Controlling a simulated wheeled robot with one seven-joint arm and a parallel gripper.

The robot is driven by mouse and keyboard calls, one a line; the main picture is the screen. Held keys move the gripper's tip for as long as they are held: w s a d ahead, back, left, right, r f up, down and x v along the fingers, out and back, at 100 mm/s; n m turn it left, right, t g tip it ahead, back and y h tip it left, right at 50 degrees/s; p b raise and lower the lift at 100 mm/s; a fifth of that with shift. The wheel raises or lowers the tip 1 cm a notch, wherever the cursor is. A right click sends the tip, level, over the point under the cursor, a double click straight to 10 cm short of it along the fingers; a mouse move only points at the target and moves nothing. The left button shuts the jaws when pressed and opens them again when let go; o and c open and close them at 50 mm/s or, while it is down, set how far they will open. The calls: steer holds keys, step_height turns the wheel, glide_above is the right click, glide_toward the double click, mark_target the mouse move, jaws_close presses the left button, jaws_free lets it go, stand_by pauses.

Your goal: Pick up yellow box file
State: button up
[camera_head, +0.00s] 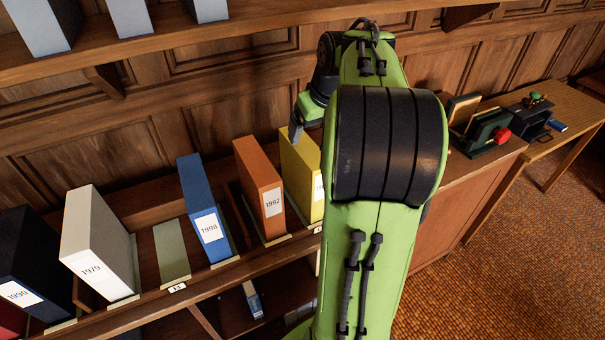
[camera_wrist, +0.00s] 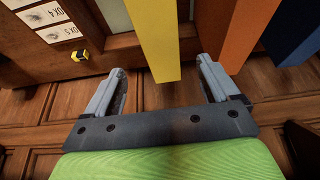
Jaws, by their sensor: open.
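The yellow box file (camera_head: 302,172) stands upright on the shelf at the right end of the row, with a white label on its front. My arm hides its right part in the head view. In the wrist view the yellow box file (camera_wrist: 152,38) reaches in between the two fingers of my gripper (camera_wrist: 161,66). The gripper is open, with a finger to either side of the file and gaps showing. In the head view one finger of my gripper (camera_head: 296,130) shows at the file's upper back; the other is hidden.
The orange file (camera_head: 259,188) stands left of the yellow one, close to one finger in the wrist view (camera_wrist: 245,32). Blue (camera_head: 205,210), white (camera_head: 97,245) and dark (camera_head: 28,262) files stand farther left. An upper shelf (camera_head: 200,38) overhangs the back.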

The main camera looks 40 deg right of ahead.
mark_target(305, 146)
steer(key=x, duration=0.6)
steer(key=shift+w+d+f+b, duration=0.15)
steer(key=shift+w+d+b, duration=0.1)
steer(key=shift+d+b, duration=0.2)
steer(key=x, duration=0.2)
steer(key=a+x, duration=0.1)
steer(key=x, duration=0.1)
steer(key=shift+w+f+b, duration=0.15)
steer(key=shift+f+b, duration=0.25)
steer(key=shift+w+d+f, duration=0.15)
steer(key=shift+f, duration=0.1)
steer(key=shift+r, duration=0.1)
steer(key=shift+f, duration=0.3)
jaws_close()
steer(key=shift+r, duration=0.1)
